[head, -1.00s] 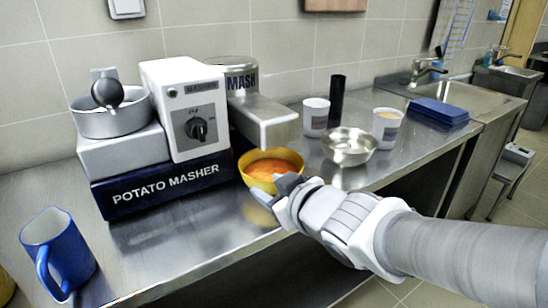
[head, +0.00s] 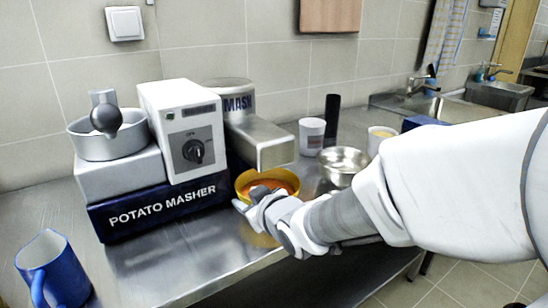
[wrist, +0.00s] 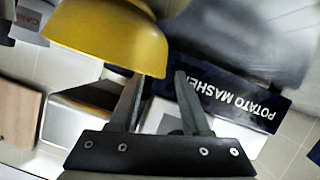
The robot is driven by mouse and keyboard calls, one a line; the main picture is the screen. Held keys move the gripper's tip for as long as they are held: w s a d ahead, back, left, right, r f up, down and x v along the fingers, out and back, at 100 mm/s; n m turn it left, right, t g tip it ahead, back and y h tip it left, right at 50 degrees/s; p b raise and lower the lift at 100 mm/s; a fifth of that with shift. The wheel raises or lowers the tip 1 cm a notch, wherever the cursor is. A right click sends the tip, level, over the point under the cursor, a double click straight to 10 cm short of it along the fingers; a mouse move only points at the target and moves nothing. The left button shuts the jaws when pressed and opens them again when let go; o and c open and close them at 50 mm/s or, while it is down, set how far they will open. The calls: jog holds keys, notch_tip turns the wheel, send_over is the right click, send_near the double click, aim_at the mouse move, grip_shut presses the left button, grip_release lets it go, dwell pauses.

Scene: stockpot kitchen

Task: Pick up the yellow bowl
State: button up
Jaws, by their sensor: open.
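The yellow bowl (head: 288,176) holds orange food and stands upright on the steel counter, below the spout of the potato masher (head: 262,145). My gripper (head: 242,204) is at the bowl's near side, low by its rim, and the arm hides part of the bowl's front right. In the wrist view the bowl's yellow outer wall (wrist: 105,38) fills the upper left. There my gripper (wrist: 160,76) is open, with nothing seen between its fingers. The tip of its left finger overlaps the bowl's lower edge; I cannot tell whether they touch.
The masher stands left of and behind the bowl. A steel bowl (head: 343,162), a white cup (head: 312,134) and a black cylinder (head: 332,118) stand to the right. A blue mug (head: 52,272) is at the front left. The counter (head: 190,262) left of my gripper is clear.

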aim_at(242, 198)
jog(key=b+x, duration=0.1)
jog(key=x, duration=0.3)
jog(key=shift+a, duration=0.1)
grip_shut()
dwell(1.3)
